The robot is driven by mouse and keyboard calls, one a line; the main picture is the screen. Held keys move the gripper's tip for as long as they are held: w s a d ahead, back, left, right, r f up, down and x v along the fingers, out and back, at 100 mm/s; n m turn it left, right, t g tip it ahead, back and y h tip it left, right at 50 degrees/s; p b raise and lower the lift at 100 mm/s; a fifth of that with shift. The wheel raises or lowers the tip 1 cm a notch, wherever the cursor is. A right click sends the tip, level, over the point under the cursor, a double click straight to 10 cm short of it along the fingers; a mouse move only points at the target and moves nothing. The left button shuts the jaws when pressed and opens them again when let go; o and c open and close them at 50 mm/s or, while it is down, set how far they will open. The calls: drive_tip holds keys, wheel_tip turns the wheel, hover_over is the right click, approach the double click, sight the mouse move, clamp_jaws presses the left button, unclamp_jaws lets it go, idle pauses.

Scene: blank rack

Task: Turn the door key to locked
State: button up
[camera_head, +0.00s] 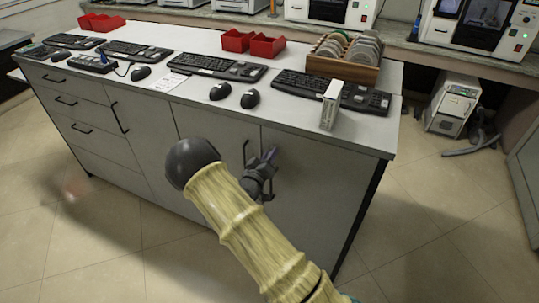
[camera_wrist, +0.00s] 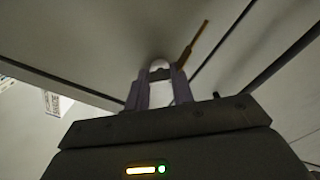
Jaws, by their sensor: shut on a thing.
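The cabinet doors (camera_head: 205,131) are grey and closed under the worktop. My gripper (camera_head: 268,158) is at the front of the right-hand door, high up beside the gap between two doors. In the wrist view my gripper (camera_wrist: 162,88) has its two purple-grey fingers close together, pointing at the door panel. A small pale, rounded piece, which looks like the door key (camera_wrist: 160,68), shows between the fingertips. The fingers are shut on it. Its turn angle and the lock behind it cannot be made out. In the head view my gripper and arm hide the key.
A dark door handle (camera_head: 246,153) is just left of my gripper; a brown bar-like handle (camera_wrist: 195,42) stands close to the fingers. The worktop (camera_head: 378,131) overhangs above, with keyboards (camera_head: 216,66), mice and a white box (camera_head: 331,104).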

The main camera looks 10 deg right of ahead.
drive_tip(key=n+p, duration=0.1)
drive_tip(key=n, duration=0.8)
drive_tip(key=shift+a+n+p, duration=0.1)
drive_tip(key=shift+n+p, duration=0.25)
drive_tip(key=shift+n, duration=0.05)
drive_tip(key=o, duration=1)
